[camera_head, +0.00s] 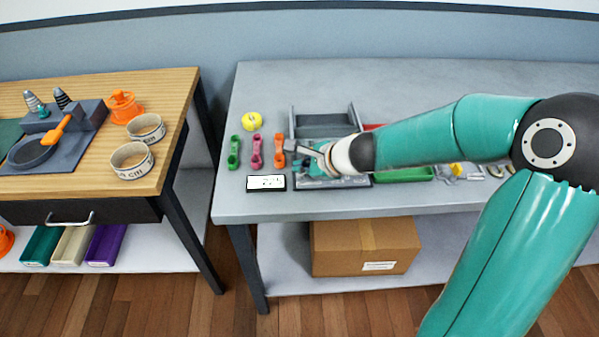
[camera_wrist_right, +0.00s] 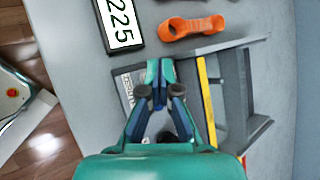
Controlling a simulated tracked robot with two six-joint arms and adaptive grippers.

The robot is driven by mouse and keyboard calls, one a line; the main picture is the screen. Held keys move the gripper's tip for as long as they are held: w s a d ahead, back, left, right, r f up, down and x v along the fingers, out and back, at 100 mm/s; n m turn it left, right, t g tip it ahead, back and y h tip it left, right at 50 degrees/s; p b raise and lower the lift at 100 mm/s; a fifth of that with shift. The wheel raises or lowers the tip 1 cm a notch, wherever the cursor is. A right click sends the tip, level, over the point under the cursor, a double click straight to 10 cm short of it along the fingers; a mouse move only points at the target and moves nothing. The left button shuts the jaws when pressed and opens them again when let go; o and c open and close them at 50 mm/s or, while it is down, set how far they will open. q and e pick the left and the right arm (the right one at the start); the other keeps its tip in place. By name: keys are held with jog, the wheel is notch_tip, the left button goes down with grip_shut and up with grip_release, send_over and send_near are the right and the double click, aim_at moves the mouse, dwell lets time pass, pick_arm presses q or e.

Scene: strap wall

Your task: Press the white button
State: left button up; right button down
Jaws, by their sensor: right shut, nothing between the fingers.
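I cannot clearly make out a white button in either view. My right gripper (camera_head: 312,150) reaches in from the right over the front left of the grey bench (camera_head: 235,205). In the right wrist view the gripper (camera_wrist_right: 160,72) is shut and empty, its fingertips together. They are over or against a grey panel (camera_wrist_right: 128,82) with printed text, and they hide part of it. Whether they touch it I cannot tell. A black-framed white display (camera_head: 266,182) lies at the front left of the panel; in the wrist view it (camera_wrist_right: 120,22) reads "225". My left gripper is not in view.
Green (camera_head: 234,152), pink (camera_head: 256,151) and orange (camera_head: 279,150) pieces stand left of the gripper. A yellow round object (camera_head: 252,121) lies behind them. A grey open tray (camera_head: 322,131) and a green bin (camera_head: 404,175) are close by. A wooden table (camera_head: 182,90) stands left, across a gap.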

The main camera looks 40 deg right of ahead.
jog(key=shift+f, duration=0.1)
dwell(0.4)
jog(key=shift+r+p, duration=0.7)
jog(key=shift+r, duration=0.15)
jog(key=shift+r, duration=0.1)
notch_tip(320, 180, up, 5)
jog(key=p, duration=0.5)
jog(key=shift+a+f, duration=0.1)
jog(key=shift+f, duration=0.1)
dwell(0.3)
